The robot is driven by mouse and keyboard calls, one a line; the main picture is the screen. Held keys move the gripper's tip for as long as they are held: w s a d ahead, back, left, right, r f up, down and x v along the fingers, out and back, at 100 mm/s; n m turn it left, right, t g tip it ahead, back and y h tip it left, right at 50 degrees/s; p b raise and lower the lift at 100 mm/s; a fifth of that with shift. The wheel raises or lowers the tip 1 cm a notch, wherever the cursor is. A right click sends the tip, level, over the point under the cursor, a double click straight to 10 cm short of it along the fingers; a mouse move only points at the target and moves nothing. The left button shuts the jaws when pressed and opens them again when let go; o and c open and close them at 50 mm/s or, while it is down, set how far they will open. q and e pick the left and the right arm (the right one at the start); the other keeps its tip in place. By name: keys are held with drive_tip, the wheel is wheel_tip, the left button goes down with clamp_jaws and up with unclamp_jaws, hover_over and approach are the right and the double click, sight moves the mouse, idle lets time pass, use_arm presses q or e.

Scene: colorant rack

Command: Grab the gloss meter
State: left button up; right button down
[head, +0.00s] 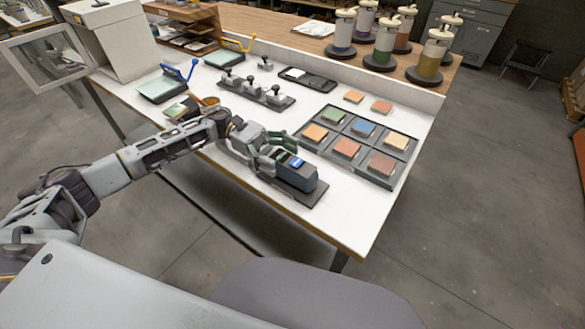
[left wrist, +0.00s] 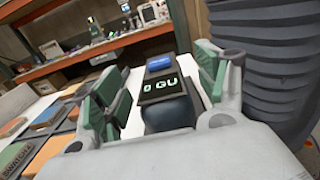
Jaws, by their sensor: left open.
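The gloss meter (head: 297,174) is a dark grey box with a blue patch on top, resting on a dark flat base (head: 312,194) near the table's front edge. My left gripper (head: 276,154) is open at the meter's left end in the head view. In the left wrist view, the meter (left wrist: 168,110) shows a "0 GU" display and a blue patch between the green-padded fingers of the left gripper (left wrist: 158,85). Gaps seem to show on both sides; contact cannot be told. My right gripper is not in view.
A dark tray (head: 340,155) with several coloured tiles lies right of the meter. Capped canisters (head: 381,52) stand on a back shelf. Bare white tabletop (head: 350,215) lies front right.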

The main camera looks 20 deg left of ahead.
use_arm(q)
drive_tip(key=shift+x, duration=0.9)
drive_tip(key=c, duration=1.4)
